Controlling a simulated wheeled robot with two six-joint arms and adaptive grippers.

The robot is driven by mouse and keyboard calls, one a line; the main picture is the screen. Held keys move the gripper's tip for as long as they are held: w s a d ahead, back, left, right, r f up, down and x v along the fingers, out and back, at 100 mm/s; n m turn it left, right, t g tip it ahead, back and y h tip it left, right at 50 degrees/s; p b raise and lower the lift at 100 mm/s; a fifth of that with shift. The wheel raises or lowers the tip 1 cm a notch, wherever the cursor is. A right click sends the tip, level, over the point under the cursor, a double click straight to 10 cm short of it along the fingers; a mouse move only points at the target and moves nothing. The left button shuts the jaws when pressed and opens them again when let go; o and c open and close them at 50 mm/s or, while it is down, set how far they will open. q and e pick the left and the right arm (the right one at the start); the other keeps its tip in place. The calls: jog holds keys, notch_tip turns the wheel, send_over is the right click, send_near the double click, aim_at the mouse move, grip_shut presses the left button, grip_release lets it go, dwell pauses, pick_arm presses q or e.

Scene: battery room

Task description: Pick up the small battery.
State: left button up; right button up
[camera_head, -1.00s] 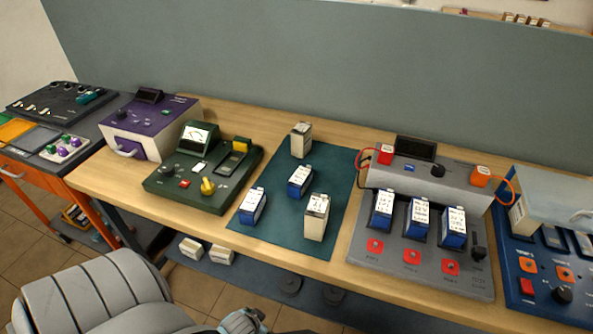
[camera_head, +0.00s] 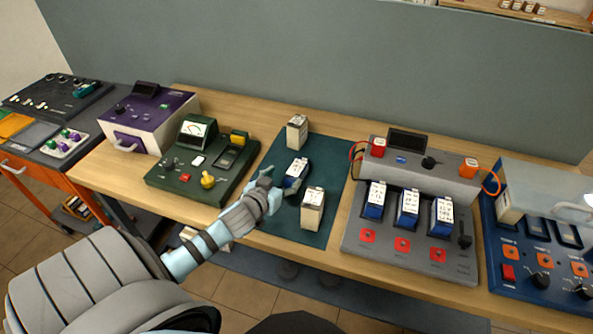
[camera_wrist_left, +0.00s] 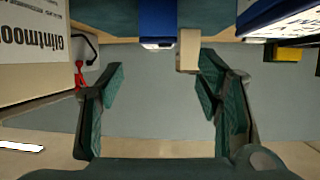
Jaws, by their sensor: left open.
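On the teal mat (camera_head: 288,225) stand a blue battery with a white label (camera_head: 296,172), a cream battery (camera_head: 297,132) behind it and another cream battery (camera_head: 312,208) in front. I cannot tell for certain which is the small one. The blue battery (camera_wrist_left: 157,22) and a cream battery (camera_wrist_left: 188,50) show beyond, and a labelled cream battery (camera_wrist_left: 35,50) is close at left.
A grey charger (camera_head: 385,238) holding several blue batteries stands right of the mat. A green meter (camera_head: 165,185) stands to its left, a purple box (camera_head: 155,118) farther left and a blue device (camera_head: 520,262) at far right. A wall panel rises behind the bench.

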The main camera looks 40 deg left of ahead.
aim_at(296, 168)
pick_arm(q)
jog(key=b+x, duration=0.2)
jog(key=x, duration=0.8)
jog(key=shift+w+d+f, duration=0.1)
jog(key=shift+w+f, duration=0.1)
jog(key=shift+r, duration=0.1)
grip_shut()
